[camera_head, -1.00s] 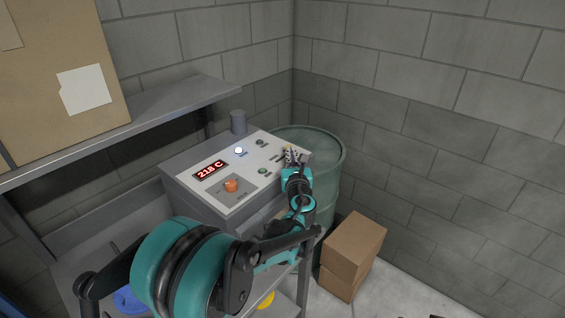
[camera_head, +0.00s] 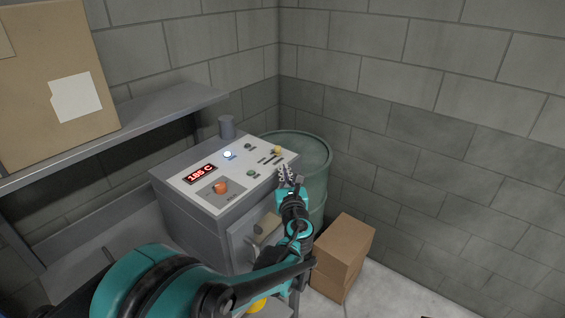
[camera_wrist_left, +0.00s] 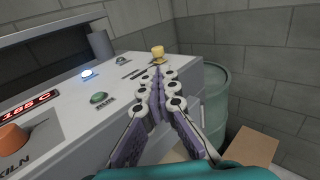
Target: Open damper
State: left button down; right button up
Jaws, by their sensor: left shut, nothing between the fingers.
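A grey kiln control box (camera_head: 205,225) has a white sloped top panel. A small yellow knob (camera_head: 277,150) stands at the panel's far right, by dark slot-like markings; it also shows in the left wrist view (camera_wrist_left: 158,52). Which control is the damper I cannot read. My left gripper (camera_head: 285,172) is at the panel's right edge, on the near side of the yellow knob and apart from it. In the left wrist view its fingertips (camera_wrist_left: 158,78) meet, shut and empty, below the knob in the picture. My right gripper is not in view.
The panel also has a red display (camera_head: 200,174) reading 185 C, an orange knob (camera_head: 221,187), a green button (camera_head: 252,173) and a lit white-blue button (camera_head: 228,154). A green barrel (camera_head: 316,165) stands behind, cardboard boxes (camera_head: 343,250) at right, a shelf (camera_head: 150,112) at left.

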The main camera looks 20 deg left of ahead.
pick_arm(q)
jog(key=v, duration=0.4)
jog(key=shift+s+f, duration=0.1)
jog(key=shift+s, duration=0.05)
jog(key=shift+d, duration=0.1)
jog(key=shift+f, duration=0.1)
